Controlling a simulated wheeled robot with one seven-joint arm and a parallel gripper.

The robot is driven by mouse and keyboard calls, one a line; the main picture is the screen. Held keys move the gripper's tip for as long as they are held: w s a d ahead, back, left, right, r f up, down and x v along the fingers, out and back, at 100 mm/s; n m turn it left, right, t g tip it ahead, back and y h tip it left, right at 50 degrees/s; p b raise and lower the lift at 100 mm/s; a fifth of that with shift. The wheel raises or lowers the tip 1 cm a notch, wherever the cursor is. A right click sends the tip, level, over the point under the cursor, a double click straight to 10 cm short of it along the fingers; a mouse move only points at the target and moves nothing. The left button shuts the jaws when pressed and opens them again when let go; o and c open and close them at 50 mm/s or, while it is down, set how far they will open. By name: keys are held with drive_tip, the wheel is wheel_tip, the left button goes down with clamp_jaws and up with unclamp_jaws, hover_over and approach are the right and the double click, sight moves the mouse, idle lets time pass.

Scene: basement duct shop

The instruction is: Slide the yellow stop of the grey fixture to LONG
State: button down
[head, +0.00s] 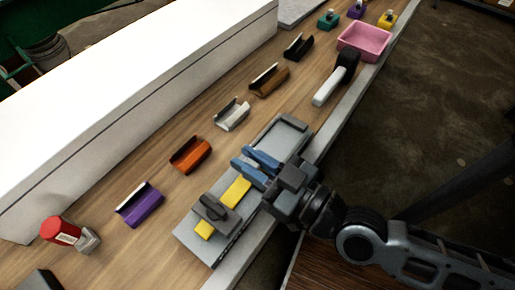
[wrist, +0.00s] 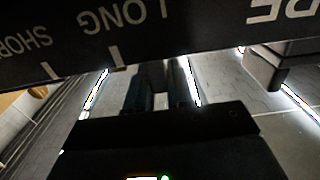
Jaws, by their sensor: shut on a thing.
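The grey fixture (head: 187,237) lies lengthwise along the bench's near edge. Its yellow stop (head: 235,192) shows as a flat bar running under a dark clamp-like block (head: 213,212), with a shorter yellow part beyond it. My gripper (head: 254,166) is over the fixture at the upper end of the yellow bar, its blue fingers close together. It is shut on the stop, whose gripped part the fingers hide. In the wrist view the fingers (wrist: 161,90) reach under a dark label strip (wrist: 200,28) lettered LONG and SHORT, upside down, with a white tick by each word.
Coloured channel pieces, purple (head: 140,205), orange (head: 190,155), white (head: 232,114) and others, lie in a row behind the fixture. A red-capped item (head: 63,231) is at lower left. A pink tray (head: 363,41) and a white-handled tool (head: 330,86) lie farther up the bench.

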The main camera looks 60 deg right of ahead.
drive_tip(key=shift+w+a, duration=0.2)
drive_tip(key=shift+a, duration=0.95)
drive_tip(key=c, duration=1.1)
unclamp_jaws()
drive_tip(key=b+v, duration=0.1)
drive_tip(key=v, duration=0.6)
drive_tip(key=shift+s, duration=0.35)
drive_tip(key=shift+s, duration=0.15)
